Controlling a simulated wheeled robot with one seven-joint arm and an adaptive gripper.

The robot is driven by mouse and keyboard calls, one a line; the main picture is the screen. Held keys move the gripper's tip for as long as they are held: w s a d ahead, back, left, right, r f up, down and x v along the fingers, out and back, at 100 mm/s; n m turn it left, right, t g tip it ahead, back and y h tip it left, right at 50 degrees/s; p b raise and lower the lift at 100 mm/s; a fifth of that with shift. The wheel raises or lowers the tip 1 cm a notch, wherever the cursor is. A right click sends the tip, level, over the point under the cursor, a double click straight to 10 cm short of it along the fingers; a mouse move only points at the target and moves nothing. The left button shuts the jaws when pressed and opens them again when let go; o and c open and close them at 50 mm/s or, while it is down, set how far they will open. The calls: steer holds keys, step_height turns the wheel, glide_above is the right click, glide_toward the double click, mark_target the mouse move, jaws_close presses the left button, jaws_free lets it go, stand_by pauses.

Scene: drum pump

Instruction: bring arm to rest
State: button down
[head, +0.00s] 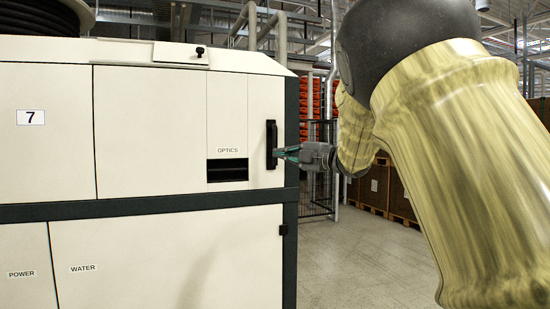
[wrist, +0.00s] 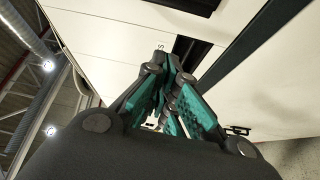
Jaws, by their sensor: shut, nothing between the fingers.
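My gripper (head: 284,153) is at the right end of the cream cabinet (head: 150,130), with its tip close to the black vertical handle (head: 272,145). I cannot tell whether it touches the handle. In the wrist view my gripper (wrist: 168,70) shows its green finger pads drawn together, with nothing seen between them. The cabinet face (wrist: 120,40) fills much of that view ahead of the fingers. My arm comes in from the right of the head view, bent at a large dark joint.
A dark slot (head: 227,170) sits under the OPTICS label. A dark cable reel (head: 40,15) is on top of the cabinet. Brown boxes on pallets (head: 375,185), a mesh fence (head: 322,165) and orange racking stand behind. The floor (head: 355,255) right of the cabinet is clear.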

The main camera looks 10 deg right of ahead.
steer(key=shift+s+d, duration=0.3)
steer(key=shift+d, duration=0.2)
steer(key=shift+f, duration=0.1)
